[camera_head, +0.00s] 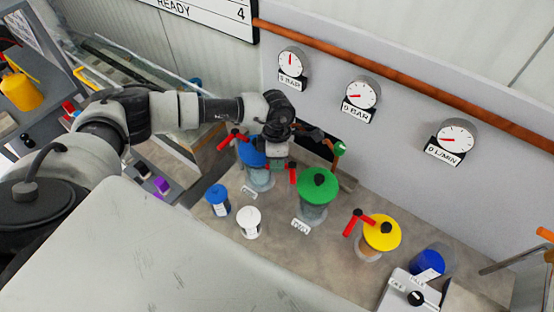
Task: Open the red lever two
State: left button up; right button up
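Three pumps with coloured tops stand in a row on the bench, each with a red lever at its side. One red lever (233,138) is beside the blue-topped pump (250,152). Another red lever (293,174) points up at the left of the green-topped pump (317,186). A third red lever (353,222) is beside the yellow-topped pump (381,233). I cannot read which is number two. My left gripper (277,155) is over the blue-topped pump, close to the green pump's lever. Its fingers are mostly hidden, so contact and opening are unclear. My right gripper is not in view.
Gauges (291,62) line the back wall below an orange pipe. A small blue-lidded jar (217,197) and a white container (249,221) stand in front. A switch box (408,294) and a blue cup (428,262) are at the right. Bare bench lies between them.

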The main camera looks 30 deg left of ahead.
pick_arm(q)
grip_shut()
jog(key=m+b, duration=0.1)
jog(key=b, duration=0.1)
jog(key=w+m+b, duration=0.1)
jog(key=m+b, duration=0.1)
jog(key=shift+w+a+r+b, duration=0.1)
jog(key=shift+r+b, duration=0.05)
jog(key=shift+b, duration=0.15)
jog(key=shift+o, duration=1.3)
grip_release()
